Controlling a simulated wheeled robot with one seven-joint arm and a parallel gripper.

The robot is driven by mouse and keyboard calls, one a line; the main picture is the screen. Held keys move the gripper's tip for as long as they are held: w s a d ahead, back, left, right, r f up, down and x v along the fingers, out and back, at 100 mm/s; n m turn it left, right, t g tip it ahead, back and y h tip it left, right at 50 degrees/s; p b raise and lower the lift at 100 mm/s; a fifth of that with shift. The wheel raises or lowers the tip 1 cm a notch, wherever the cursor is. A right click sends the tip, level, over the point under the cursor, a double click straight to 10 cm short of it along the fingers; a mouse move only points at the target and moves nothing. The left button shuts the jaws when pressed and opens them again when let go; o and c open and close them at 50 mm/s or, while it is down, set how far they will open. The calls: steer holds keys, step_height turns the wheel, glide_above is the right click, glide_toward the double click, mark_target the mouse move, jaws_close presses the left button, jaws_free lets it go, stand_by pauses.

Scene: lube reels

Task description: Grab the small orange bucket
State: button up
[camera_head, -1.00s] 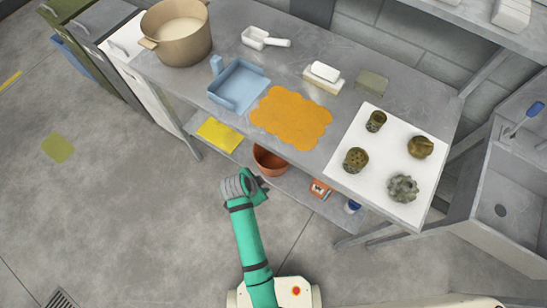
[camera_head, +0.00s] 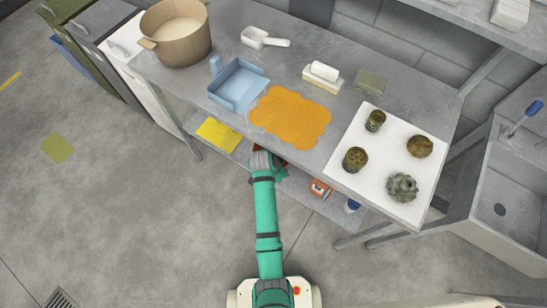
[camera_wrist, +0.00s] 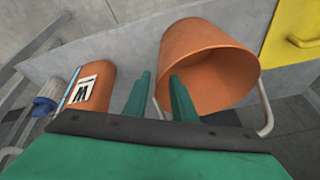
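The small orange bucket (camera_wrist: 205,45) stands on the lower shelf under the counter. In the wrist view its open mouth faces me and a pale wire handle hangs at its rim. In the head view only a sliver of it (camera_head: 256,147) shows past my arm. My gripper (camera_wrist: 160,90) is open, with two green fingers apart. The left finger is outside the bucket's left side. The right finger overlaps the rim and mouth, so the fingers appear to straddle the left wall. Whether they touch it I cannot tell.
An orange labelled container (camera_wrist: 92,85) and a blue-capped bottle (camera_wrist: 45,104) stand left of the bucket in the wrist view. A yellow item (camera_wrist: 293,35) lies to its right. The steel counter (camera_head: 225,50) overhangs the shelf.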

steer(key=shift+x, duration=0.85)
jaws_close()
stand_by(0.8)
